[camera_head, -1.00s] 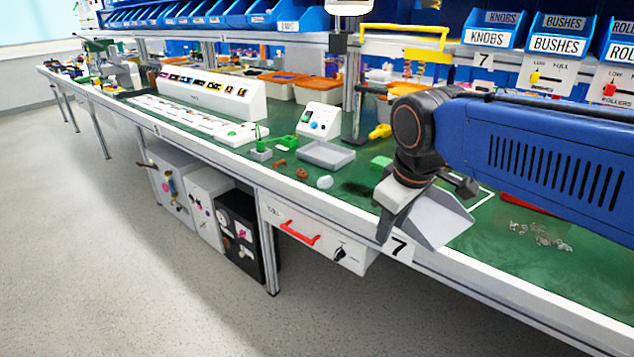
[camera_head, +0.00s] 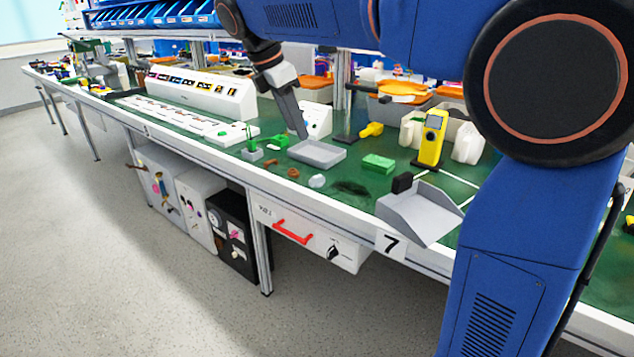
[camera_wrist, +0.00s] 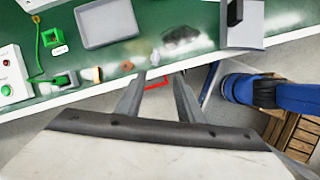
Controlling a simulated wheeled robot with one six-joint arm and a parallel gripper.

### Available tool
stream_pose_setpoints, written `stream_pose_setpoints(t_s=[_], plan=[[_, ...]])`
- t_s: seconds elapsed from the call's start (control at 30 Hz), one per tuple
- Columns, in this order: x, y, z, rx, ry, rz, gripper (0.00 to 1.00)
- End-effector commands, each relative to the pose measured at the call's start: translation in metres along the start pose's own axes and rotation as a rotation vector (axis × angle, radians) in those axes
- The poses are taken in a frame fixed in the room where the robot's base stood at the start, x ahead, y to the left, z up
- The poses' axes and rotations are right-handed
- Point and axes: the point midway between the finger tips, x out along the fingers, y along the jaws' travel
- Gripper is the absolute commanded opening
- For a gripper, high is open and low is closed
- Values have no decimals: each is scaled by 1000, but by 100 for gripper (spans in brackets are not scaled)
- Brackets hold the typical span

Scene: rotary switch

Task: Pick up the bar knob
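My gripper (camera_head: 302,130) points down over the bench near the grey tray. In the wrist view my gripper (camera_wrist: 160,85) has its two fingers apart with nothing between them, so it is open. Small brown pieces, one at the left (camera_head: 271,163) and one nearer the edge (camera_head: 293,173), lie near the bench's front edge; a brown piece also shows in the wrist view (camera_wrist: 127,66). I cannot tell which, if any, is the bar knob. A black rotary knob (camera_head: 333,252) is on the white drawer front below the bench.
A grey tray (camera_head: 317,153), a whitish lump (camera_head: 317,181), a dark fuzzy patch (camera_head: 350,188) and a green block (camera_head: 378,163) are on the bench. A grey dustpan (camera_head: 418,216) lies at the edge. A yellow device (camera_head: 431,139) stands behind. A red handle (camera_head: 293,232) juts from the drawer.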

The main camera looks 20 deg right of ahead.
Motion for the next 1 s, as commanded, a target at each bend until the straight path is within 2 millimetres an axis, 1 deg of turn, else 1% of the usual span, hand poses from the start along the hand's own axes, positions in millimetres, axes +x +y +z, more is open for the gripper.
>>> stream_pose_setpoints(t_s=[0.03, 0.13, 0.27, 0.8, 0.9, 1.0], plan=[[-3, 6, -4, -28, -8, -4, 34], [-5, 13, -7, -64, -17, -9, 34], [2, 14, -7, -76, -20, -13, 34], [94, 12, -5, -73, -19, -13, 34], [106, 13, -6, -73, -19, -12, 34], [114, 12, -6, -73, -19, -12, 34]])
